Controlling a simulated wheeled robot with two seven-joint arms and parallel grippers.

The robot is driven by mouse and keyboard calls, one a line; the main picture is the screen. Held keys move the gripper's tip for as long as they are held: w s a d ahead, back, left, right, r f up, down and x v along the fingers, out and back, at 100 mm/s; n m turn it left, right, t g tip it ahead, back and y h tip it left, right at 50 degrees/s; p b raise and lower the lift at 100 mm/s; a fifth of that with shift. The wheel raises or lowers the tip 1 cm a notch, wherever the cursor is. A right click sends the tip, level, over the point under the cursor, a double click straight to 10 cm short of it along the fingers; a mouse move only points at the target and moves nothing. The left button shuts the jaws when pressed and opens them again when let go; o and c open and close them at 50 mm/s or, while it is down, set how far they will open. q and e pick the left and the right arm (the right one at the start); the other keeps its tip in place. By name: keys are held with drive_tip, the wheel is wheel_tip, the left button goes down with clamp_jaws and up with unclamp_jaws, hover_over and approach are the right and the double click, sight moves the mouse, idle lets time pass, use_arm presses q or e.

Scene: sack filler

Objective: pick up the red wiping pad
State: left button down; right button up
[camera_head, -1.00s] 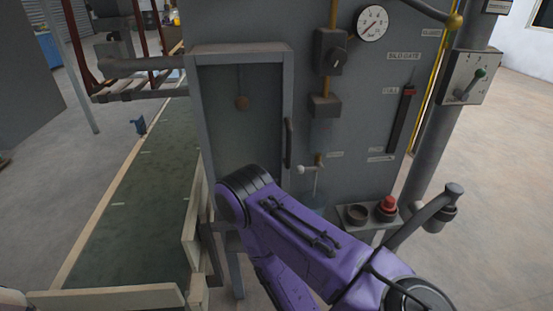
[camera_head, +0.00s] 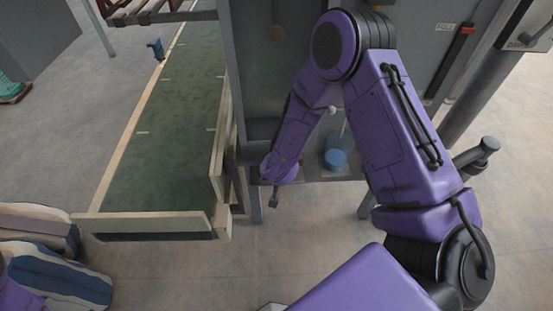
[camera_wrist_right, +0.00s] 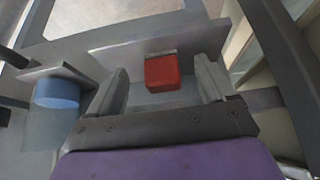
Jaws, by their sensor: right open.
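The red wiping pad (camera_wrist_right: 162,74) shows in the right wrist view as a small red block with a greyish strip along its far edge. It sits at a grey metal ledge, ahead of my right gripper (camera_wrist_right: 160,84). The two fingers are apart, one on each side of the pad in the picture, with visible gaps. I cannot tell how far the pad is beyond the fingertips. In the head view my right gripper (camera_head: 274,198) points down beside the machine's front, and the pad cannot be made out there. My left gripper is out of view.
A blue round container (camera_head: 335,160) stands on the machine's low shelf, right of the gripper; it also shows in the right wrist view (camera_wrist_right: 57,94). A green conveyor bed (camera_head: 165,140) with wooden rails lies to the left. Striped sacks (camera_head: 50,270) lie at lower left.

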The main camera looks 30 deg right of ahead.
drive_tip(key=w+d, duration=0.1)
drive_tip(key=w+d+p, duration=0.1)
drive_tip(key=w, duration=0.1)
drive_tip(key=shift+w+r, duration=0.15)
drive_tip(key=shift+w, duration=0.05)
drive_tip(key=x, duration=0.3)
drive_tip(key=shift+s+d+f+b, duration=0.1)
drive_tip(key=shift+f+b, duration=0.1)
drive_tip(key=shift+b, duration=0.2)
drive_tip(key=shift+s, duration=0.1)
drive_tip(key=c, duration=1.1)
drive_tip(key=shift+o, duration=0.2)
drive_tip(key=shift+r, duration=0.15)
drive_tip(key=shift+r, duration=0.15)
drive_tip(key=s+a+b, duration=0.1)
drive_tip(key=s+a, duration=0.3)
drive_tip(key=s, duration=0.3)
drive_tip(key=s+a+b, duration=0.1)
drive_tip(key=s+a, duration=0.4)
drive_tip(key=s, duration=0.3)
drive_tip(key=shift+a+b, duration=0.3)
drive_tip(key=shift+b, duration=0.05)
drive_tip(key=shift+s, duration=0.15)
